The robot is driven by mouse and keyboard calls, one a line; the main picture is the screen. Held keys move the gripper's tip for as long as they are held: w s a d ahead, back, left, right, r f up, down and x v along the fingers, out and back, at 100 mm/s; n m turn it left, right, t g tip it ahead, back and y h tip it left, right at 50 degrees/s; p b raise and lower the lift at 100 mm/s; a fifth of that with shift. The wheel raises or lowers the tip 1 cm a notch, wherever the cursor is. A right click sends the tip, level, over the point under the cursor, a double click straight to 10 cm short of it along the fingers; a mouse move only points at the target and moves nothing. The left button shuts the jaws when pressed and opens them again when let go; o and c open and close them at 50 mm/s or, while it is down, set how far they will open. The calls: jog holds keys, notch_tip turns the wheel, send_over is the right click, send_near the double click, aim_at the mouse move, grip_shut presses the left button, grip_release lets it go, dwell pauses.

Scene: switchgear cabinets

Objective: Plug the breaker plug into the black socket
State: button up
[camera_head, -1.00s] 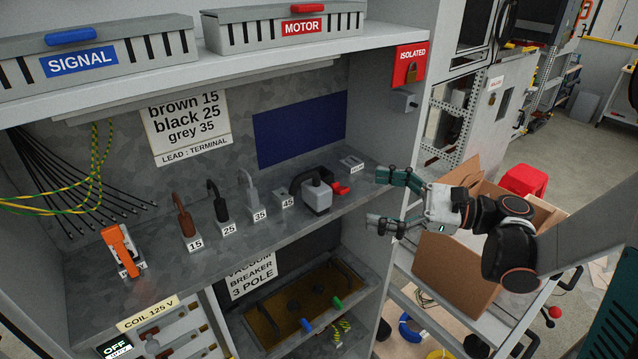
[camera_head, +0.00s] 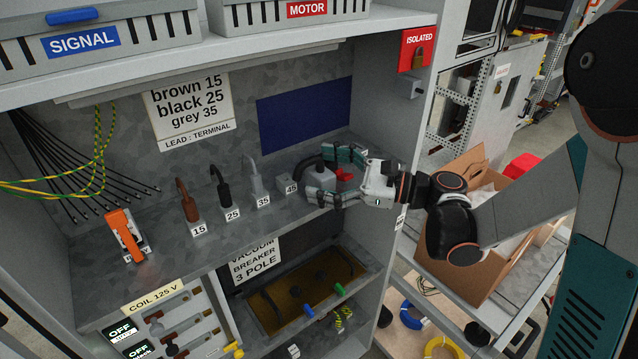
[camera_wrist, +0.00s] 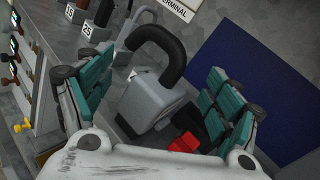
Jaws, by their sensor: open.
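The breaker plug, a grey block (camera_head: 319,180) with a thick black looped cable and a red part beside it, stands on the cabinet shelf right of the 45 holder. In the wrist view the grey plug (camera_wrist: 153,101) lies between my fingers, with the black cable (camera_wrist: 165,45) arching from its top and the red part (camera_wrist: 184,143) close to the right finger. My gripper (camera_head: 329,174) is open, with one finger on each side of the plug; contact is not clear. I cannot single out the black socket; my gripper hides part of the shelf's right end.
Brown, black and grey leads stand in holders 15 (camera_head: 197,230), 25 and 35 to the left. An orange-handled device (camera_head: 123,234) is farther left. The cabinet's right wall (camera_head: 408,130) is close to my wrist. A breaker tray (camera_head: 300,290) sits below the shelf.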

jog(key=shift+w+a, duration=0.15)
jog(key=shift+a, duration=0.35)
